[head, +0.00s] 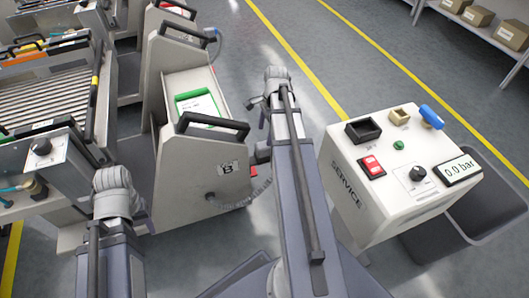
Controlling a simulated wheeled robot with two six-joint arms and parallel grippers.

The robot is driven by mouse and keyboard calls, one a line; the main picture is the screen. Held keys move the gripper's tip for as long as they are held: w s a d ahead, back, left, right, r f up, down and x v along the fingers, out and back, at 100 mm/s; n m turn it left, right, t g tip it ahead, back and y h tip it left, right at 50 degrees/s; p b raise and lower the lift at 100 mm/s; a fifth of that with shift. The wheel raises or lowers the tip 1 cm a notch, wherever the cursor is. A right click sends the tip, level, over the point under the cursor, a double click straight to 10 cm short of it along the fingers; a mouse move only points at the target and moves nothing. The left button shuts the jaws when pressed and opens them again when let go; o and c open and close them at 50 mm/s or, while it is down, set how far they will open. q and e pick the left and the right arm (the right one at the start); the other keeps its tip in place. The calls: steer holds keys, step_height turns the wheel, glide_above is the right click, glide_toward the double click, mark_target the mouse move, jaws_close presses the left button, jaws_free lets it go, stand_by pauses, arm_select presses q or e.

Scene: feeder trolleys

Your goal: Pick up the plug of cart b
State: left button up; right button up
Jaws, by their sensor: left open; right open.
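Cart b (190,168) is the light grey cart left of centre, with a "B" label on its front and a black handle (212,124). A grey coiled cable (235,197) runs from its front to the right and passes behind my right arm. I cannot make out a plug at the cable's end. My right gripper (258,103) is open and empty, to the right of cart b's handle; my arm partly hides it. My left gripper (113,181) is at the lower left, left of cart b; its wrist hides most of the jaws.
A white SERVICE box (345,165) with a blue piece (432,117), a red switch (371,167) and a 0.0 bar display (460,169) stands right. A dark bin (480,225) is beside it. Floor beyond my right arm is clear.

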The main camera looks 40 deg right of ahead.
mark_target(265, 142)
steer(key=f+b, duration=0.5)
steer(key=shift+s+a+f, duration=0.1)
steer(key=shift+s+a, duration=0.15)
jaws_close()
stand_by(0.7)
